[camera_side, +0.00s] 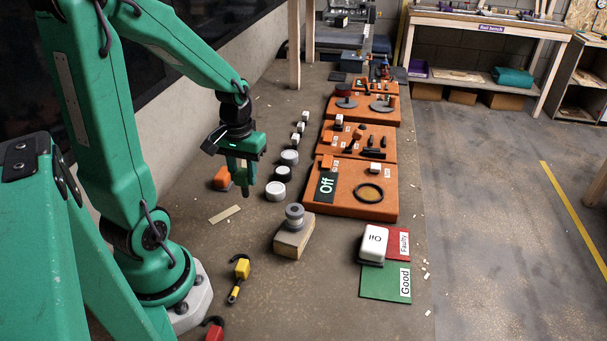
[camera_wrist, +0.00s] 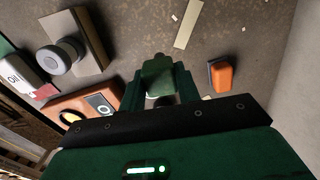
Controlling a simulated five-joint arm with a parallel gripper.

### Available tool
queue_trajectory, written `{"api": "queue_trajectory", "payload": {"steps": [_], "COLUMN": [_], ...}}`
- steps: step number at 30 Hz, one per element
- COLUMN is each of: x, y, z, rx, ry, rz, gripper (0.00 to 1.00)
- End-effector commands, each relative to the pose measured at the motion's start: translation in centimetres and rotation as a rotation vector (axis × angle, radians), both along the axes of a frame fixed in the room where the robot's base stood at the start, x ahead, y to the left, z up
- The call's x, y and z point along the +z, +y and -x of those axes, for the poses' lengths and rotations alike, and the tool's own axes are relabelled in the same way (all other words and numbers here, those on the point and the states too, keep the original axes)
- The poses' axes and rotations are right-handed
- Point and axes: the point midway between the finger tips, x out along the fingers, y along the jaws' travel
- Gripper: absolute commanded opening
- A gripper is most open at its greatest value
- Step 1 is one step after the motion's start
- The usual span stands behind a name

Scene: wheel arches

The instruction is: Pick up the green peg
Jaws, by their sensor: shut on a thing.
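My gripper (camera_side: 240,190) hangs above the table, left of the round pucks, in the side view. In the wrist view my gripper (camera_wrist: 160,90) is shut on the green peg (camera_wrist: 158,74), which sits between its two dark green fingers. The peg's far end shows past the fingers; the rest is hidden by them. In the side view I cannot separate the peg from the green fingers. I cannot tell exactly how high the peg is above the table.
An orange block (camera_side: 221,179) lies left of my gripper. Round pucks (camera_side: 276,190) stand to its right, beside the orange boards (camera_side: 345,200). A beige strip (camera_side: 225,214), a knobbed block (camera_side: 291,238) and a white box (camera_side: 374,241) lie nearer the camera.

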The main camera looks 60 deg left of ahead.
Motion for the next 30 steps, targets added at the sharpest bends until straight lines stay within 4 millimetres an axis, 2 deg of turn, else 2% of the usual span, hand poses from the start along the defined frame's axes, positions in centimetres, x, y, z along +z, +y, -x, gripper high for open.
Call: {"api": "queue_trajectory", "payload": {"steps": [6, 15, 21, 30], "x": [2.2, 4.1, 4.8, 5.0], "y": [-3.5, -6.9, -8.0, -8.3], "z": [-0.3, -0.6, -0.6, -0.6], "rx": [-0.006, -0.003, -0.001, 0.001], "ry": [-0.005, -0.002, -0.002, 0.000], "rz": [-0.002, 0.000, 0.000, 0.000], "gripper": [0.09, 0.09, 0.09, 0.09]}}
